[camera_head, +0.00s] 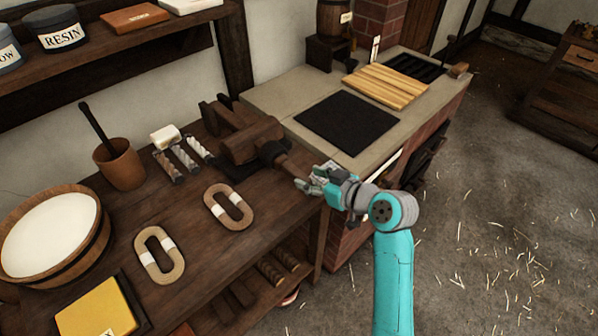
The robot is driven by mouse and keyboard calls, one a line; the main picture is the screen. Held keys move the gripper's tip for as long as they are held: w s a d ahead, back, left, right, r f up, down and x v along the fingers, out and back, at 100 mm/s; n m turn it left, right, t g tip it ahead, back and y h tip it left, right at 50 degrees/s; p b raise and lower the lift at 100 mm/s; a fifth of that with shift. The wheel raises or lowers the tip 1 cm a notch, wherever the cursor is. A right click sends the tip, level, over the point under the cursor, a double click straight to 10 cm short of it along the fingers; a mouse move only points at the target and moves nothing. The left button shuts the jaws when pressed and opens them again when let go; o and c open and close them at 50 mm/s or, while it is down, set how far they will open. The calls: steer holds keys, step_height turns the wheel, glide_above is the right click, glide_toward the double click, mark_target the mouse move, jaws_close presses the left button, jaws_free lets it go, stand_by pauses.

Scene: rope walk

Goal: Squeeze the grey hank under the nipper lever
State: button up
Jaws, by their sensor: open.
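The nipper (247,142) is a dark brown wooden block device on the bench. Its lever (293,167) sticks out to the right toward my gripper. My gripper (308,180) is open at the lever's outer end; I cannot tell whether the fingers touch it. Several small twisted hanks lie side by side left of the nipper: a brownish one (168,166), a greyish one (184,158) and a paler one (199,149). I cannot tell for sure which is the grey hank, or whether one lies inside the nipper, whose inside is hidden.
Two tan rope coils (228,207) (158,253), a brown pot (121,165), a wooden tub (96,235) and a yellow block (97,310) stand on the bench. A stone-topped counter (270,97) with a black mat (346,123) adjoins it. Straw-strewn floor lies free at right.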

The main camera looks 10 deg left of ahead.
mark_target(300, 175)
steer(key=x, duration=0.6)
steer(key=shift+s, duration=0.1)
jaws_close()
